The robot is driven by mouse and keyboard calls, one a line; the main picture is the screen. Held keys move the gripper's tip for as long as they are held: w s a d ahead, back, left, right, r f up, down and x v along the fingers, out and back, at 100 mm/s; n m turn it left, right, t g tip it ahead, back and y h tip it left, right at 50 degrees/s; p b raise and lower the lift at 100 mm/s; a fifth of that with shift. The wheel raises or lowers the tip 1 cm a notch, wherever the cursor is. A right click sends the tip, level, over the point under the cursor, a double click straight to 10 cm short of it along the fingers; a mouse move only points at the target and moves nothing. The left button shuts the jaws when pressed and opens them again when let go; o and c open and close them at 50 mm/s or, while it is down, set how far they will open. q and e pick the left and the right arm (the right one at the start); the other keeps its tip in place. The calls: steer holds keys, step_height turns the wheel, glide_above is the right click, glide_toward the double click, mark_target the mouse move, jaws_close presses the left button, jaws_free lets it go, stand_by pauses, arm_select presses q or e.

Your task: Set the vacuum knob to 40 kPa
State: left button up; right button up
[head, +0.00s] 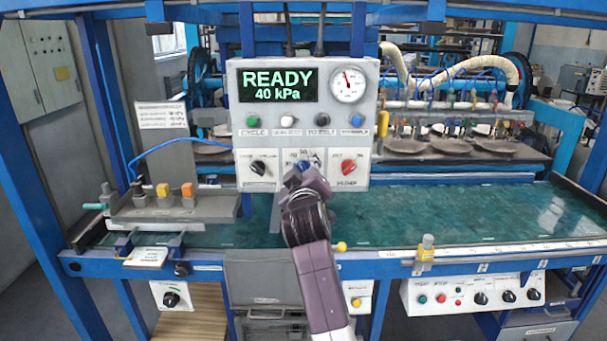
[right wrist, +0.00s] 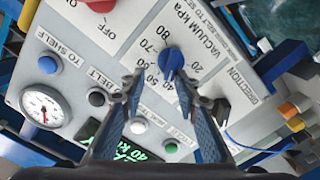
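The blue vacuum knob (right wrist: 172,59) sits on the white control panel, with a scale running from 20 to 80 around it. Its narrow end seems to point at about the 40 mark. The display (head: 277,85) reads READY and 40 kPa. My right gripper (right wrist: 159,78) is open, with its two fingertips apart just short of the knob; I see no contact. In the head view my right gripper (head: 304,176) covers the lower middle of the panel, and only a bit of the blue knob shows above it. My left gripper is not in view.
A round gauge (head: 348,85) is beside the display. A black knob (head: 258,168) and a red knob (head: 348,167) flank the vacuum knob. Buttons, including a green one (head: 253,121), line the panel above. A green belt (head: 450,215) runs below and behind.

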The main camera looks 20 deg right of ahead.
step_height(320, 180, up, 8)
steer(key=shift+f, duration=0.25)
steer(key=shift+s, duration=0.1)
steer(key=shift+s+f+m, duration=0.15)
steer(key=shift+f+m, duration=0.1)
steer(key=shift+m, duration=0.05)
steer(key=s+a+f+m+p, duration=0.2)
steer(key=s+f+m+p, duration=0.1)
steer(key=s+f+m, duration=0.45)
steer(key=p+x, duration=0.1)
steer(key=x, duration=0.5)
steer(key=shift+w, duration=0.3)
steer(key=shift+p+x, duration=0.45)
steer(key=shift+x, duration=0.5)
steer(key=shift+f, duration=0.1)
jaws_close()
